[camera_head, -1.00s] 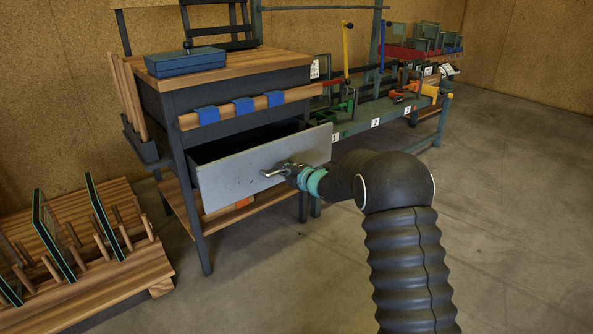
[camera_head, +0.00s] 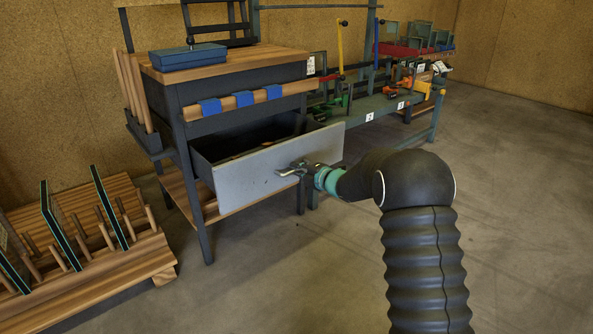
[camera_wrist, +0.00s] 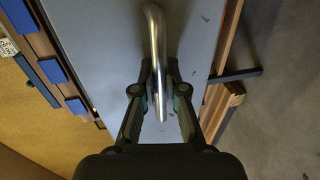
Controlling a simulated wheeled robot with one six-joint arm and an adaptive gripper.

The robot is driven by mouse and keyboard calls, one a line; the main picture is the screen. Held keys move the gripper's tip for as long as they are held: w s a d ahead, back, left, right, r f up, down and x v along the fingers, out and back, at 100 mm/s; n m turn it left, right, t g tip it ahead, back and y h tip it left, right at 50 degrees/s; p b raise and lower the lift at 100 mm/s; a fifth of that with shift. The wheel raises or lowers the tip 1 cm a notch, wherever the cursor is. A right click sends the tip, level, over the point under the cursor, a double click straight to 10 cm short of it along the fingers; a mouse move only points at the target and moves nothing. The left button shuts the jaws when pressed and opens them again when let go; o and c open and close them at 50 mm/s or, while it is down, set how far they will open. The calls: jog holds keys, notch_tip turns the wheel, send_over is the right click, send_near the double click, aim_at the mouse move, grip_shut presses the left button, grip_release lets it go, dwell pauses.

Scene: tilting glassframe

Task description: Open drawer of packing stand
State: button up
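The packing stand (camera_head: 232,82) has a wooden top and a dark frame. Its drawer, with a light grey front (camera_head: 245,180), is pulled well out, and part of its dark inside shows. In the wrist view the drawer front (camera_wrist: 100,35) fills the middle, with a shiny metal bar handle (camera_wrist: 156,50) on it. My gripper (camera_head: 293,169) is at the handle. In the wrist view my gripper (camera_wrist: 159,92) has its fingers on both sides of the bar, closed in on it. The far ends of the fingertips are partly hidden.
A blue box (camera_head: 187,56) lies on the stand's top. A wooden rack with upright panels (camera_head: 120,262) stands on the floor at left. A green bench with tools (camera_head: 385,108) is behind to the right. The floor at right is clear.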

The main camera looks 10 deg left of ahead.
jog(key=o, duration=0.5)
jog(key=shift+a, duration=0.15)
jog(key=v, duration=1.2)
